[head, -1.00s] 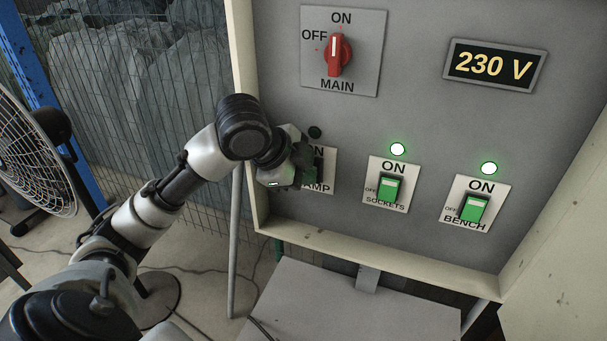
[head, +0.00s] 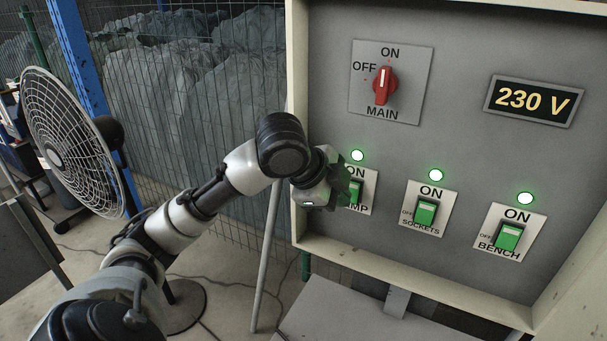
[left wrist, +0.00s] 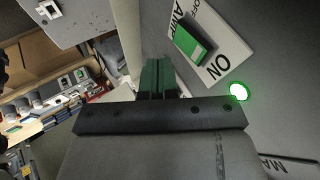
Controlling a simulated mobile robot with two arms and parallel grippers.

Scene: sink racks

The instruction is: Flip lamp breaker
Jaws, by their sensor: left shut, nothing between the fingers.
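The lamp breaker (head: 356,193) is on the panel's lower left, partly hidden behind my left gripper in the head view. Its visible part is green, and the round light (head: 358,155) above it glows green. In the left wrist view the green lamp switch (left wrist: 194,42) sits on its white plate beside the word ON, with its lit light (left wrist: 239,91). My left gripper (head: 345,187) is shut and empty. Its closed fingertips (left wrist: 158,62) are beside the switch in the wrist view; whether they touch it I cannot tell. My right gripper is not in view.
Green sockets (head: 425,211) and bench (head: 508,236) switches are to the right, both lights lit. The red main knob (head: 384,85) and a 230 V display (head: 533,101) are above. The panel has a raised pale frame (head: 300,150). A fan (head: 75,140) stands left.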

